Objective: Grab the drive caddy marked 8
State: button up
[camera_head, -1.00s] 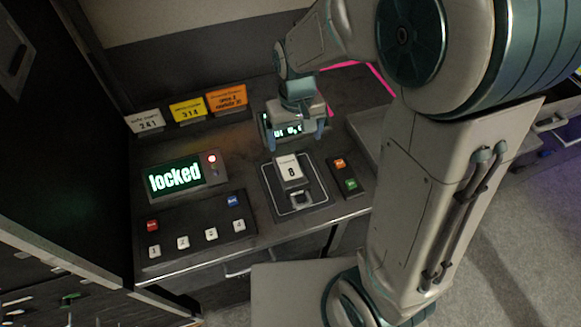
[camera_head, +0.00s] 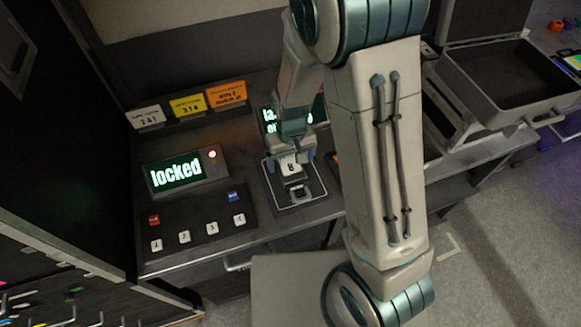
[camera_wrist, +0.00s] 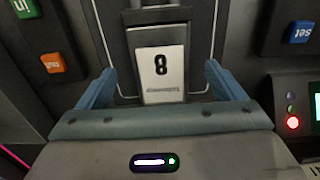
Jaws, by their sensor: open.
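The drive caddy marked 8 (camera_head: 290,168) sits in a dark outlined bay (camera_head: 296,202) on the console top. In the wrist view its white label with a black 8 (camera_wrist: 160,72) faces the camera, upside down. My gripper (camera_head: 293,160) is at the caddy from above. In the wrist view my gripper's two blue fingers (camera_wrist: 160,88) are spread, one on each side of the caddy, with gaps showing. Nothing is held. The near end of the bay has a grey handle-like piece (camera_head: 297,190).
Left of the bay are a "locked" screen (camera_head: 176,172) with a red light and a keypad (camera_head: 199,228) of several buttons. White, yellow and orange cards (camera_head: 226,95) stand behind. An orange button (camera_wrist: 52,63) lies beside the bay. An open tray (camera_head: 510,85) is at right.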

aim_at(291, 166)
jog(key=shift+f, duration=1.55)
jog(key=shift+c, duration=0.3)
jog(key=c, duration=1.3)
jog(key=shift+c, duration=0.2)
jog(key=shift+r, duration=0.15)
